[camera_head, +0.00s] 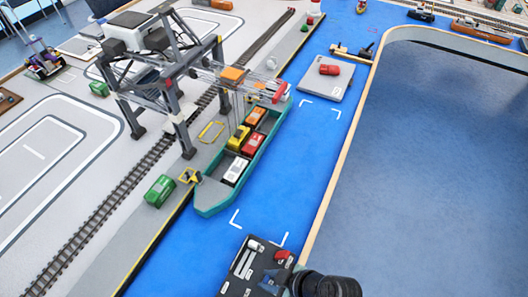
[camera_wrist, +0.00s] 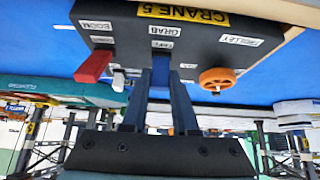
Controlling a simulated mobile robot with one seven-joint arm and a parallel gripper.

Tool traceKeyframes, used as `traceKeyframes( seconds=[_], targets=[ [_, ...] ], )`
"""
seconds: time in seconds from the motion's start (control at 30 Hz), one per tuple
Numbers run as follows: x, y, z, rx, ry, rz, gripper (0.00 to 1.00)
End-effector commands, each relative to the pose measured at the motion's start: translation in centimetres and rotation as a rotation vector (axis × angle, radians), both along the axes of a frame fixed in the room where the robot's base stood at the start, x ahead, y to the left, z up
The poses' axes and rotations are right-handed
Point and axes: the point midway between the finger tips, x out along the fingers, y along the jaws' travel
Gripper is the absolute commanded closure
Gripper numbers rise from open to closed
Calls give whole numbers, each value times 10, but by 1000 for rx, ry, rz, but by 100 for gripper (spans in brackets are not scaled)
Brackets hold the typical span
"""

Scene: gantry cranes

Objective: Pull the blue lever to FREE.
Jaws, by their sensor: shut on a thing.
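The dark control box (camera_wrist: 215,30) fills the top of the wrist view upside down, with a yellow CRANE 5 plate. Its blue lever (camera_wrist: 160,74), under the GRAB label, is between the fingers of my gripper (camera_wrist: 161,80), which is shut on it. The fingers hide most of the lever, and I cannot read its small position label. In the head view the control box (camera_head: 239,272) stands at the bottom, partly covered by my dark wrist.
A red lever (camera_wrist: 94,67) under BOOM and an orange knob (camera_wrist: 217,77) by the TROLLEY label flank my fingers. In the head view, a teal ship (camera_head: 212,195) with coloured containers lies beside the gantry crane (camera_head: 180,105) on the blue channel. A grey barge (camera_head: 325,83) floats beyond.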

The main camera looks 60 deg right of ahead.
Motion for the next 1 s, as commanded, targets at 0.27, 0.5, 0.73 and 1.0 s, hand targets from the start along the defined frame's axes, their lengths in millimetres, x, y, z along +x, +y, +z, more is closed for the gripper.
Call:
traceKeyframes(
  seconds=[0.27,0.5,0.73,1.0],
  targets=[
    [-9,-2,-11,11,-194,-2,100],
    [-13,-2,-10,20,-299,-1,100],
    [-14,-2,-8,25,-347,-1,100],
    [-14,-2,-6,27,-359,-2,100]
  ],
)
